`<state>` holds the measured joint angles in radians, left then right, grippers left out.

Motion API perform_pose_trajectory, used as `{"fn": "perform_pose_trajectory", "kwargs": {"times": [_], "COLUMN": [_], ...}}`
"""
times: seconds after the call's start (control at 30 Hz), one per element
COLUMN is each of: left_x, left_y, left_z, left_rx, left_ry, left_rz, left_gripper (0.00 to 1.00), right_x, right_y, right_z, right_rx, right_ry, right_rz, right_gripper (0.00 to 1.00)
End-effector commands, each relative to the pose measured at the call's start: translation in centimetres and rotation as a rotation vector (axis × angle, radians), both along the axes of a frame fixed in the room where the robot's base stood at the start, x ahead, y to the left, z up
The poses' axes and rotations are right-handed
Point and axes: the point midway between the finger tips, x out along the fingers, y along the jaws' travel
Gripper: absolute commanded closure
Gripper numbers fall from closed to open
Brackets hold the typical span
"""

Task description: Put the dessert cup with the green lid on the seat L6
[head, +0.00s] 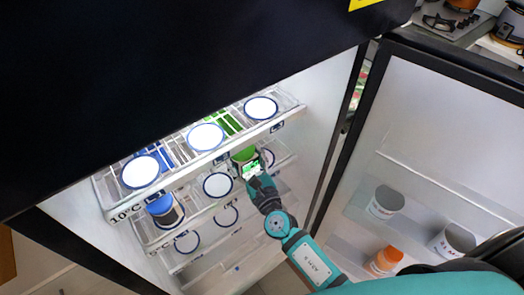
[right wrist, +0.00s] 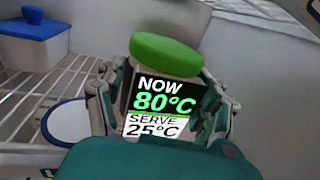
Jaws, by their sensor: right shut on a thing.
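The dessert cup with the green lid (head: 244,154) is in the fridge, by the right part of the second shelf. In the right wrist view its green lid (right wrist: 165,54) is on top and its label (right wrist: 160,103) reads NOW 80°C, SERVE 25°C. My right gripper (head: 254,174) is shut on the cup, with a finger on each side, and the cup looks near upright. A white round seat with a blue rim (head: 268,158) shows partly behind the gripper at the right end of that shelf; its label is not readable. Whether the cup touches the shelf cannot be told. My left gripper is not in view.
A blue-lidded cup (head: 164,209) stands at the second shelf's left; an empty round seat (head: 217,185) is in its middle. The top shelf shows several round seats (head: 206,137). The open fridge door (head: 435,125) holds containers (head: 386,202), including an orange-lidded one (head: 385,261).

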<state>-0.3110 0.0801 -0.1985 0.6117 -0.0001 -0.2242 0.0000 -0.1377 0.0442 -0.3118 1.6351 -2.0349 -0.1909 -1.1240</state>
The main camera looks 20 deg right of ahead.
Motion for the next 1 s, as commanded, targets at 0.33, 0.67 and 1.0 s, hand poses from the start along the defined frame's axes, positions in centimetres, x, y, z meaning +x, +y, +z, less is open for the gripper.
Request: {"fn": "perform_pose_trajectory", "kwargs": {"times": [0.33,0.67,1.0], "left_x": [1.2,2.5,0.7], "left_y": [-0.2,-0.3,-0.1], "left_z": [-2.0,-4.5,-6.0], "left_rx": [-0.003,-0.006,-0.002], "left_ry": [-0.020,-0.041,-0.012], "left_rz": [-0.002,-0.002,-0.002], "left_gripper": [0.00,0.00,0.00], "right_x": [4.1,5.0,5.0], "right_y": [-5.4,-6.8,-6.8], "right_z": [-0.7,-2.8,-4.1], "right_rx": [-0.001,0.001,0.001], "right_ry": [-0.003,-0.002,-0.003], "right_rz": [0.000,0.000,0.000], "right_gripper": [0.80,0.80,0.80]}}
